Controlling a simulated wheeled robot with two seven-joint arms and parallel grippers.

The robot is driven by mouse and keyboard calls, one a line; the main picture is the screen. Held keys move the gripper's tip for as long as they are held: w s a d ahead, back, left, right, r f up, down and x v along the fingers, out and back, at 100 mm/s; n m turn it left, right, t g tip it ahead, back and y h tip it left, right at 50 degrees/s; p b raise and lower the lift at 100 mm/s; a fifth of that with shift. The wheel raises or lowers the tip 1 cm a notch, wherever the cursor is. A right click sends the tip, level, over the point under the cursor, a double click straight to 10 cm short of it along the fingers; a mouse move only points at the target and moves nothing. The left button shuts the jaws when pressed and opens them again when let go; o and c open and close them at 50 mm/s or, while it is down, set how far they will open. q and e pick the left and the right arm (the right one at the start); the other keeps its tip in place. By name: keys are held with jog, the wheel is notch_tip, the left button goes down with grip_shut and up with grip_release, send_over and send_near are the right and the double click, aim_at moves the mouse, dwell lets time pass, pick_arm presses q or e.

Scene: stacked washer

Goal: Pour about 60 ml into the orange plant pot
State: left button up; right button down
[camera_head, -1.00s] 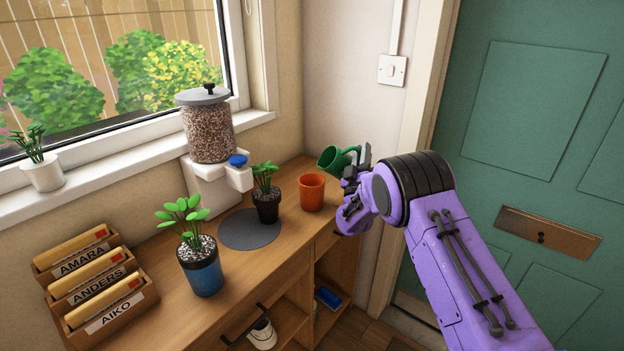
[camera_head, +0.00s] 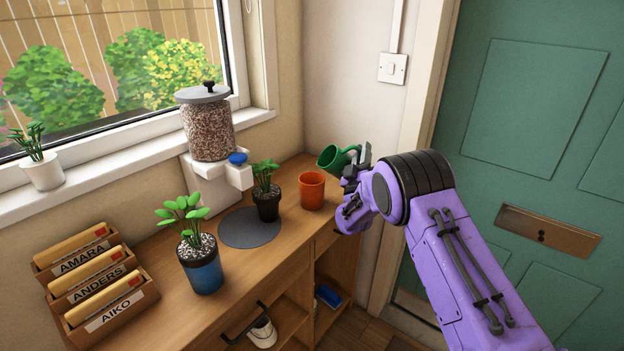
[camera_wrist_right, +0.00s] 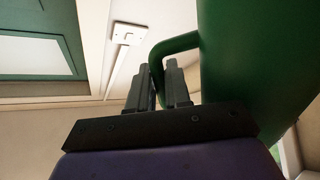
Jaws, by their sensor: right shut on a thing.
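The orange plant pot (camera_head: 312,191) stands upright on the wooden cabinet top, near its right end. My right gripper (camera_head: 358,170) is shut on the handle of a green cup-shaped vessel (camera_head: 332,159), just beyond and to the right of the orange pot's rim. The vessel is tilted to the left, with its opening toward the pot side. It fills the right of the right wrist view (camera_wrist_right: 255,65), with its handle at the fingers. I see no stream, and the inside of the orange pot is hidden. My left gripper is not in view.
A blue potted plant (camera_head: 204,272), a dispenser jar (camera_head: 208,130) and letter trays (camera_head: 95,280) stand further left. A green door (camera_head: 535,110) is at the right.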

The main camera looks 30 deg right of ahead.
dwell(0.8)
jog(key=shift+d+f+m+g, duration=0.15)
jog(key=shift+f+m+g, duration=0.2)
jog(key=shift+m, duration=0.15)
jog(key=d+f+m+g, duration=0.1)
jog(key=m, duration=0.1)
jog(key=d+f+m+g, duration=0.1)
jog(key=f+g, duration=0.1)
jog(key=shift+s+f+m, duration=0.15)
jog(key=shift+m, duration=0.25)
jog(key=d+f+m+g+y+p, duration=0.2)
jog(key=d+f+m+g, duration=0.1)
jog(key=d+f+m, duration=0.1)
jog(key=shift+s+f+m, duration=0.15)
jog(key=shift+f+m, duration=0.4)
jog(key=shift+m, duration=0.35)
dwell(1.1)
